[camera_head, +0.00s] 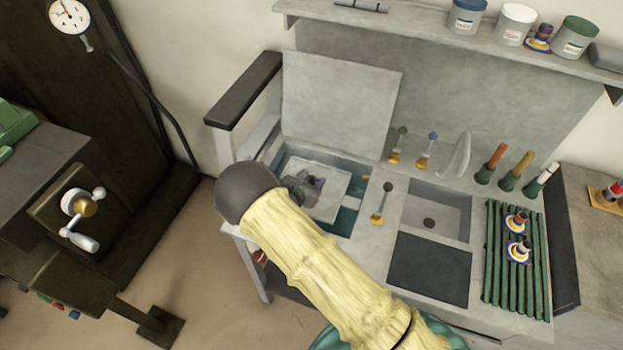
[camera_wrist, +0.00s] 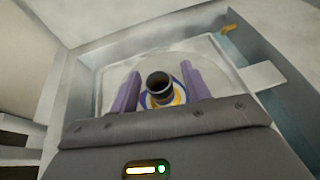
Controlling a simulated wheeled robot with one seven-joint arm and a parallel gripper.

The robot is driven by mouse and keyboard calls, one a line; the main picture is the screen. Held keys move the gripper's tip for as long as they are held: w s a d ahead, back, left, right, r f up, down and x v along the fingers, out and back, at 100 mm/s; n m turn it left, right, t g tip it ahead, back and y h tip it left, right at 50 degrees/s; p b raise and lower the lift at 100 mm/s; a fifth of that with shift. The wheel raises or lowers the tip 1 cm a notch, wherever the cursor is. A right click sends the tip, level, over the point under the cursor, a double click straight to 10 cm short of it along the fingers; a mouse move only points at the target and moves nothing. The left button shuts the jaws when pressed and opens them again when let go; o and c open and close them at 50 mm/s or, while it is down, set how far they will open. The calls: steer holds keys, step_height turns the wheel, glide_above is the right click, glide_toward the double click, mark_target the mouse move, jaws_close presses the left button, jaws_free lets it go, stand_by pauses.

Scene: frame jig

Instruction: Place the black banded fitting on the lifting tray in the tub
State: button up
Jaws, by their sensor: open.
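The black banded fitting (camera_wrist: 160,88) shows in the wrist view, with a dark hollow top and a white, blue and yellow flange. It appears to stand upright on the pale lifting tray (camera_wrist: 112,82). My gripper (camera_wrist: 163,82) is open, with one purple finger on each side of the fitting and a gap visible at the right finger. In the head view my gripper (camera_head: 312,184) is low over the lifting tray (camera_head: 328,209) in the tub (camera_head: 347,222). My gripper and arm hide the fitting there.
A raised lid (camera_head: 340,105) stands behind the tub. A knobbed lever (camera_head: 382,203) is right of it, then a sink basin (camera_head: 440,210). Two banded fittings (camera_head: 517,250) stand on a green slatted rack (camera_head: 495,275). Brushes and jars are farther back.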

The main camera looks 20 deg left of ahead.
steer(key=b+v, duration=0.1)
steer(key=v, duration=1.1)
